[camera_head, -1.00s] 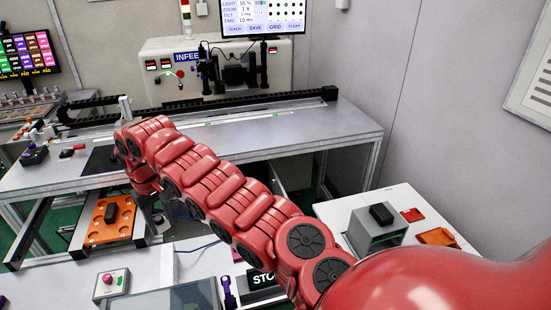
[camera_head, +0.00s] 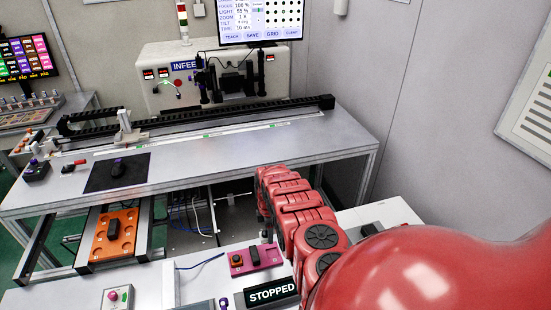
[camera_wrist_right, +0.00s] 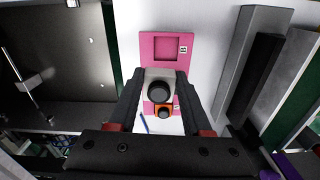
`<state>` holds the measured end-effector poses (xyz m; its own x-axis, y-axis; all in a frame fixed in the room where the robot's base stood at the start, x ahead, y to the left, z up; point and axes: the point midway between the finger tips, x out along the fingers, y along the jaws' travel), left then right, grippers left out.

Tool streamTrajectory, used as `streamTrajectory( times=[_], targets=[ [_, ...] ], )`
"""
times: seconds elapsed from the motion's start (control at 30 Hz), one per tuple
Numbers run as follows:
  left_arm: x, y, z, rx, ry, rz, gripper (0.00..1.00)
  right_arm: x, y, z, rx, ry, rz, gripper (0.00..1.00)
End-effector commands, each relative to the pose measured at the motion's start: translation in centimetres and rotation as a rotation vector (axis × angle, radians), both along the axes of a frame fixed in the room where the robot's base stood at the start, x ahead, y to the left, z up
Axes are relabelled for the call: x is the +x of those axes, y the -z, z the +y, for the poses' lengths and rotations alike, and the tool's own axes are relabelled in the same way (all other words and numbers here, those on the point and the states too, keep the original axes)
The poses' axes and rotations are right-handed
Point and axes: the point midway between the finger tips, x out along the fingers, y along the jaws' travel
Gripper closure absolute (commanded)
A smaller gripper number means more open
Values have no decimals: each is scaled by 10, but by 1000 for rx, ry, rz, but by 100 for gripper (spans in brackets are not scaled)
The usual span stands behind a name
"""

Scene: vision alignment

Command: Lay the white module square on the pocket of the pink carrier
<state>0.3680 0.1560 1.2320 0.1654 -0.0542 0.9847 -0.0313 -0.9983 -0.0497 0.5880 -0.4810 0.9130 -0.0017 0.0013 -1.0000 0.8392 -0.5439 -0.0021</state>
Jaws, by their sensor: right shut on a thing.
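The pink carrier (camera_head: 268,264) lies on the white front bench, with an orange piece and a dark upright part on it. In the right wrist view its far end (camera_wrist_right: 151,48) shows a square pocket and a small white label. My right gripper (camera_wrist_right: 160,76) is shut on the white module (camera_wrist_right: 158,76), which has a round black top. The module shows just on the near side of the pocket and covers the carrier's middle; its height above the carrier is hard to tell. My left gripper is not in view.
An orange tray (camera_head: 126,246) with a dark piece stands at the left. A black mat (camera_head: 101,177) with a dark object lies on the long grey table (camera_head: 220,155). A STOPPED sign (camera_head: 272,294) stands just in front of the carrier. A grey block (camera_wrist_right: 246,62) rises at the right in the wrist view.

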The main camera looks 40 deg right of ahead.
Motion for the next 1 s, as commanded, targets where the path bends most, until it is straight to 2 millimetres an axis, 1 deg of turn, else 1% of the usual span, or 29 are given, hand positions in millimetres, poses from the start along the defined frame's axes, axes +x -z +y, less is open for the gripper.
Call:
streamTrajectory(
  times=[0.03, 0.13, 0.57, 0.77, 1.0],
  targets=[
    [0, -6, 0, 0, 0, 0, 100, -9, 1, -5, 2, -22, 2, 100],
    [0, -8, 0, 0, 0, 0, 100, -18, 7, -12, 0, -60, 0, 100],
    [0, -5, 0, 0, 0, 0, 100, -20, 10, -14, -2, -72, -2, 100],
    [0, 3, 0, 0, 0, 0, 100, -21, 20, -15, -2, -72, -2, 100],
    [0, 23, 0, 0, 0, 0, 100, -21, 44, -15, -2, -72, -1, 100]
  ],
)
